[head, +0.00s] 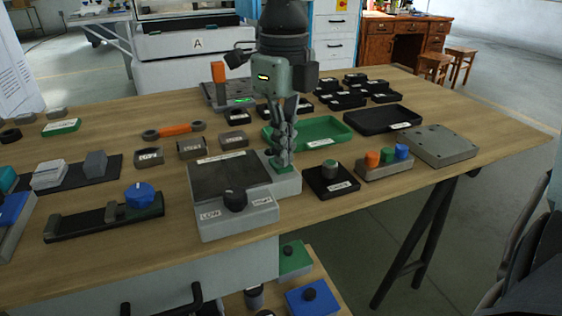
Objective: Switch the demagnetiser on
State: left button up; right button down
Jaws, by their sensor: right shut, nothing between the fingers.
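A grey box (212,225) with a dark flat plate on top stands at the middle front of the table; it looks like the demagnetiser. It has a black round knob (235,199) on its sloped front, between small white labels too small to read surely. The fingers hide part of that piece, so I cannot tell contact or the switch's position. My left gripper is not in view.
A green tray (322,131) and black tray (382,118) lie behind and right. A black block with a green knob (332,178) and a holder with coloured pegs (385,165) stand close right. A blue-knobbed fixture (105,218) lies left. An orange-levered device (222,88) stands behind.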

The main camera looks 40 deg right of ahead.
jog(key=shift+f+b, duration=0.45)
jog(key=shift+r, duration=0.1)
jog(key=shift+r+p, duration=2)
jog(key=shift+r, duration=1.45)
